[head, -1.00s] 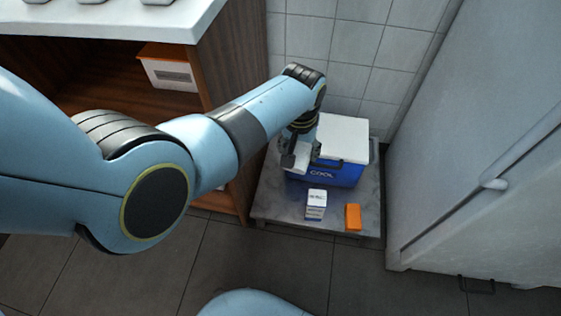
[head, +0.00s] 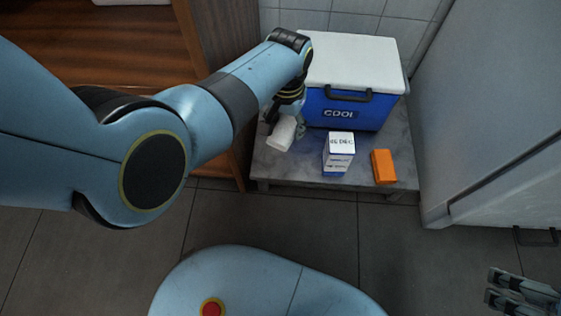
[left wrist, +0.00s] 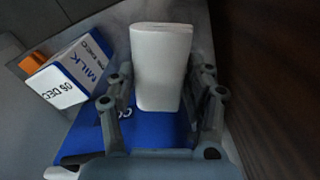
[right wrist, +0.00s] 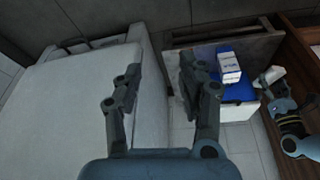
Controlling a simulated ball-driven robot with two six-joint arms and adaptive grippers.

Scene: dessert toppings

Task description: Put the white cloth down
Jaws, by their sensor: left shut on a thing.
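The white cloth (head: 281,133) is a compact, folded white block. My left gripper (head: 287,122) is shut on it and holds it over the left side of the low grey table (head: 275,170), left of the blue cooler. In the left wrist view the cloth (left wrist: 161,65) sits between both fingers of my left gripper (left wrist: 162,92). It also shows at the right in the right wrist view (right wrist: 271,76). I cannot tell whether it touches the table top. My right gripper (right wrist: 163,75) is open and empty; in the head view it is at the lower right edge (head: 525,290).
The blue cooler (head: 340,113) with a white lid stands at the table's back. A milk carton (head: 338,155) and an orange box (head: 383,167) stand in front of it. A wooden cabinet (head: 215,60) is on the left, a large pale appliance (head: 490,130) on the right. The table's front left is clear.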

